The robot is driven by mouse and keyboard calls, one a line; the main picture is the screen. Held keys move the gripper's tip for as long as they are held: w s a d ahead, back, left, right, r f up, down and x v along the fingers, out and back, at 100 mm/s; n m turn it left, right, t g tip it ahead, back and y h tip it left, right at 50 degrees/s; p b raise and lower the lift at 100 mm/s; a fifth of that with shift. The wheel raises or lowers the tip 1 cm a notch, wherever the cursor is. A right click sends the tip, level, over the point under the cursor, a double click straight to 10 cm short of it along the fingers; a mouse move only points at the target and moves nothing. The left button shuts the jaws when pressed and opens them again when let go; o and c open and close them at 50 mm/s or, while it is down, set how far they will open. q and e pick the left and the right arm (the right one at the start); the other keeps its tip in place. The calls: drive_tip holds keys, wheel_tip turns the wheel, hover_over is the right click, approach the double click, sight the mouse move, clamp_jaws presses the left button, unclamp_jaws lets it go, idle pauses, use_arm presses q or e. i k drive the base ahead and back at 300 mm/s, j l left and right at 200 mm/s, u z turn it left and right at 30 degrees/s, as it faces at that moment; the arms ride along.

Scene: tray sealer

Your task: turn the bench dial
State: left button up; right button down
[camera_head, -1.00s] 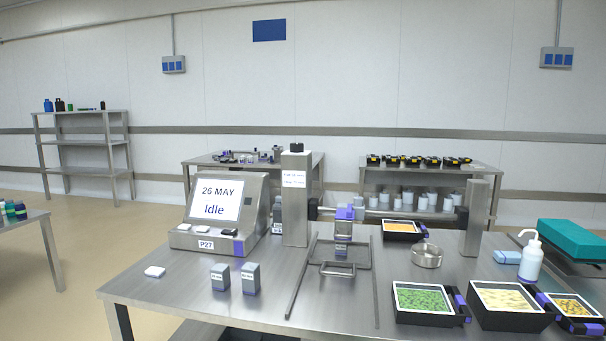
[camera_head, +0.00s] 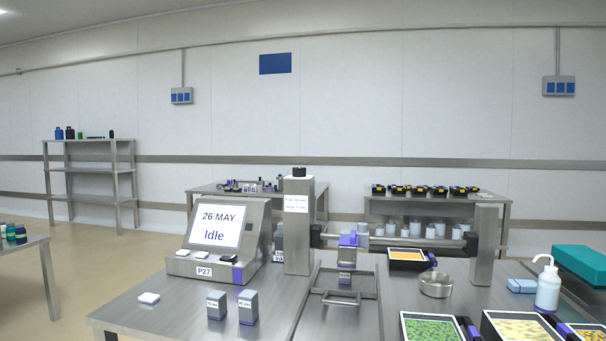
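A black round knob (camera_head: 299,171), which looks like the bench dial, sits on top of an upright steel post (camera_head: 298,240) near the middle of the steel bench (camera_head: 190,322). A white label (camera_head: 296,203) with small print is on the post's front. I cannot read a pointer or setting on the knob. Just left of the post, a console (camera_head: 228,232) shows "26 MAY" and "Idle" on its screen. Neither of my grippers is in view.
Right of the post is a sealing frame with a purple-topped head (camera_head: 348,242). Food trays (camera_head: 430,328), a metal bowl (camera_head: 436,283) and a white bottle (camera_head: 547,287) stand at right.

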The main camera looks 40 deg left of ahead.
sight(297, 172)
drive_tip(key=i+j, duration=0.8)
